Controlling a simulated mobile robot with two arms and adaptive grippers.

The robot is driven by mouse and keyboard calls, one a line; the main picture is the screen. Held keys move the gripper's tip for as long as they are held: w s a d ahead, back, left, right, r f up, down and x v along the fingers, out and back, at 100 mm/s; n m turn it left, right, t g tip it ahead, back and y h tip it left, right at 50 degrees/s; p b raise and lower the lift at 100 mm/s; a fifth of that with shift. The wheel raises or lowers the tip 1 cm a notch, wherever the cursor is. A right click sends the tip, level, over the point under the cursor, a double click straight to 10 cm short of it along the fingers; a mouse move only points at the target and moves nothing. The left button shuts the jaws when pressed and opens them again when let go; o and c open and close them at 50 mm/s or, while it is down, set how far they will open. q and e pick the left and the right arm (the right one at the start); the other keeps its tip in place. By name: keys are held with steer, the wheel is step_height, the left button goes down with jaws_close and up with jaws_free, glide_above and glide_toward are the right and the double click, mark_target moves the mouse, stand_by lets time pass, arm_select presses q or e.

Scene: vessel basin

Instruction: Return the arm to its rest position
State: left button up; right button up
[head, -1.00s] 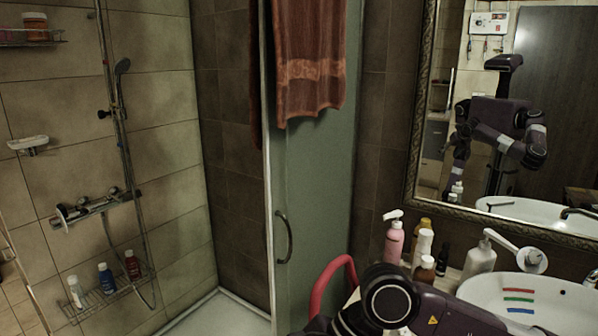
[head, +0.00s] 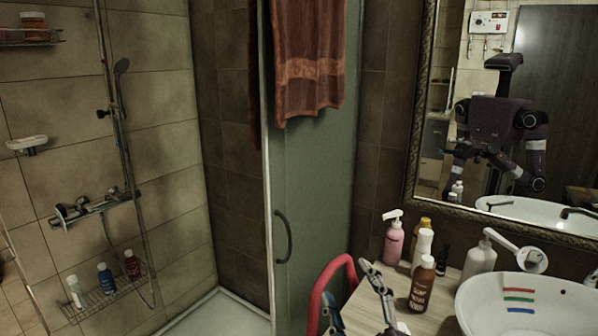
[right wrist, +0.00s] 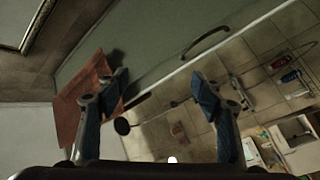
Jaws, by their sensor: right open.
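My right gripper (head: 348,288) shows at the bottom of the head view, in front of the counter and beside a red curved bar. In the right wrist view the gripper (right wrist: 158,92) has its two blue-padded fingers wide apart, with nothing held between them. My left gripper does not show directly in either view. The mirror (head: 500,130) reflects my body and arms, but the jaws there are too small to read.
The counter (head: 440,318) holds a brown soap bottle (head: 422,285), a pink pump bottle (head: 394,240) and other bottles. The white basin (head: 475,310) has red, green and blue strips inside. A red curved bar (head: 317,295) stands before the glass door (head: 315,200).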

steer(key=s+d+f+m+g+h, duration=0.25)
steer(key=s+f, duration=0.25)
steer(key=f, duration=0.4)
steer(key=s+d+f+m+g+h, duration=0.1)
steer(key=s+d+f+m+g, duration=0.25)
steer(key=f, duration=0.45)
steer(key=s+d+f+m+g+h, duration=0.15)
steer(key=s+d+f+g, duration=0.3)
steer(key=f, duration=0.45)
steer(key=s+d+f+m+g, duration=0.1)
steer(key=s+f+m+g, duration=0.35)
steer(key=s, duration=1.05)
step_height(320, 180, down, 27)
steer(key=n+g, duration=0.2)
steer(key=s+d+f+g, duration=0.1)
steer(key=s+d+f, duration=0.2)
steer(key=s+f, duration=1.4)
steer(key=shift+s+f, duration=0.25)
steer(key=shift+s, duration=0.3)
